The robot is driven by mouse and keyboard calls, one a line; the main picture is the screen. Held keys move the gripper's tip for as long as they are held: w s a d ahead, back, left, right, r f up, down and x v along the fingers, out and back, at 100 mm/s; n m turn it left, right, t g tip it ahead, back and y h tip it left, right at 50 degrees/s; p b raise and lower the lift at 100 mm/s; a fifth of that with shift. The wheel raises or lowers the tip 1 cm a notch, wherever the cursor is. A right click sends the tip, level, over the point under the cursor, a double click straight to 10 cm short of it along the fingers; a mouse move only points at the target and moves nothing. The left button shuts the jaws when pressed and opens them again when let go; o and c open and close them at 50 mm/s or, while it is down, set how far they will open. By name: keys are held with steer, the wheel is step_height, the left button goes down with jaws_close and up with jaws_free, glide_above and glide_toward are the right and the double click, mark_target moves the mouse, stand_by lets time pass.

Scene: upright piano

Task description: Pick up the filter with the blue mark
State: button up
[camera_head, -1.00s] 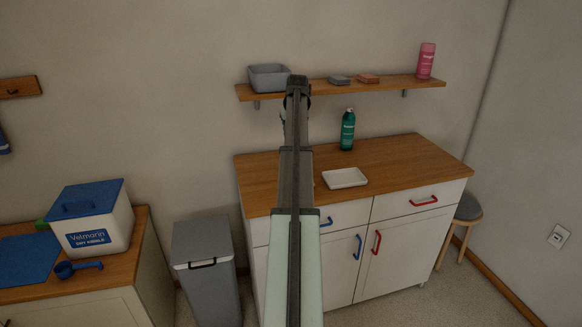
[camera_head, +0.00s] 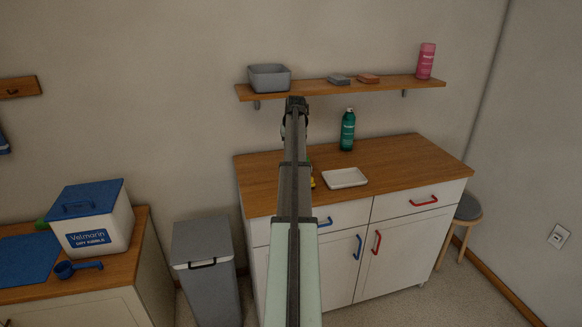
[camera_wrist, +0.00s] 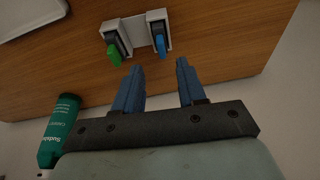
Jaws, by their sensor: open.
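In the wrist view, the filter with the blue mark (camera_wrist: 160,45) sits at the right end of a small white holder (camera_wrist: 138,33) on the wooden top. A similar filter with a green mark (camera_wrist: 114,54) sits at the holder's left end. My gripper (camera_wrist: 158,65) has its two blue fingers spread and empty. Its fingertips appear just below the blue-marked filter in the picture, with no visible contact.
A green bottle (camera_head: 347,131) and a white tray (camera_head: 345,178) stand on the cabinet's wooden top (camera_head: 410,158). A shelf (camera_head: 310,91) above bears a grey bin (camera_head: 269,78) and a pink bottle (camera_head: 426,61). A small yellow thing (camera_head: 312,182) shows beside my arm.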

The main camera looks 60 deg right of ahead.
steer(key=shift+a+x, duration=0.15)
steer(key=shift+x, duration=1.15)
steer(key=shift+a+x, duration=0.15)
steer(key=shift+x, duration=1.15)
jaws_close()
